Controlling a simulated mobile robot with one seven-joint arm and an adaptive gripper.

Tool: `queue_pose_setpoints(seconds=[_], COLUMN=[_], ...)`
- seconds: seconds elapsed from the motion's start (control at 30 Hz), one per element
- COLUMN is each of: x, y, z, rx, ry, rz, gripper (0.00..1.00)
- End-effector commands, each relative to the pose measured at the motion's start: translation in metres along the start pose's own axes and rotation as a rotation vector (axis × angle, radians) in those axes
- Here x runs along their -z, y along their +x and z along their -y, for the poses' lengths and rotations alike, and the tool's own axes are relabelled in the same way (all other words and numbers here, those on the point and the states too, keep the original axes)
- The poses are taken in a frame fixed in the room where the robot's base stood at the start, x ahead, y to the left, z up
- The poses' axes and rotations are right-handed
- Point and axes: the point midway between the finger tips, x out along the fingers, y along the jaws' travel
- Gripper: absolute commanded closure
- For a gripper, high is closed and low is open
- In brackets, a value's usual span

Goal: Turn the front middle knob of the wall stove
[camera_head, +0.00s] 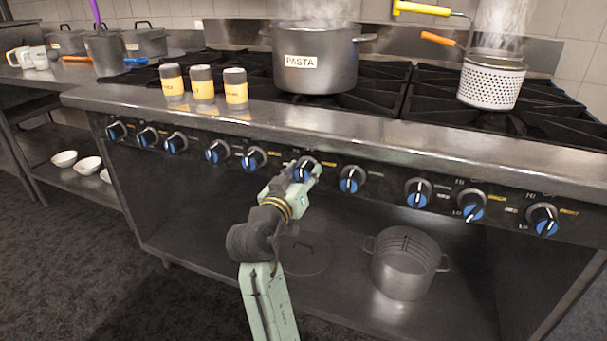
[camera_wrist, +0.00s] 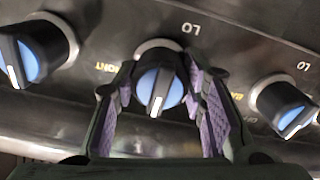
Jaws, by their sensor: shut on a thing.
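The stove knob (camera_wrist: 160,88), black with a blue face and a white pointer line, sits between the two purple-padded fingers of my gripper (camera_wrist: 165,95) in the wrist view. The fingers are shut on its sides. Its pointer line is nearly vertical in that view. In the head view my gripper (camera_head: 303,170) reaches up to this knob (camera_head: 307,164), near the middle of the front panel of the wall stove (camera_head: 350,140), and partly covers it.
Similar knobs flank it, one at left (camera_head: 254,158) and one at right (camera_head: 352,179). Above stand a steaming pasta pot (camera_head: 315,75), several yellow-labelled jars (camera_head: 203,84) and a white strainer (camera_head: 490,85). A metal pot (camera_head: 405,270) is on the shelf below.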

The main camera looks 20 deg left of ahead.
Motion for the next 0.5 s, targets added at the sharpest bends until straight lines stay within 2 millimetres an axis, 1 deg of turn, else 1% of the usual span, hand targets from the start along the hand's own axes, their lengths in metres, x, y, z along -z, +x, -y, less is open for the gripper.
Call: queue_pose_setpoints(seconds=[0.07,0.1,0.4,0.5], x=[0.0002,0.0002,0.0001,0.0001], y=[0.0002,0.0002,0.0001,0.0001], z=[0.0,0.0,-0.0001,-0.0001], rx=[0.0,0.0,0.0,0.0], ry=[0.002,0.002,0.0,0.0], rz=[0.0,0.0,0.0,0.0], gripper=[0.9,0.61,0.42,0.42])
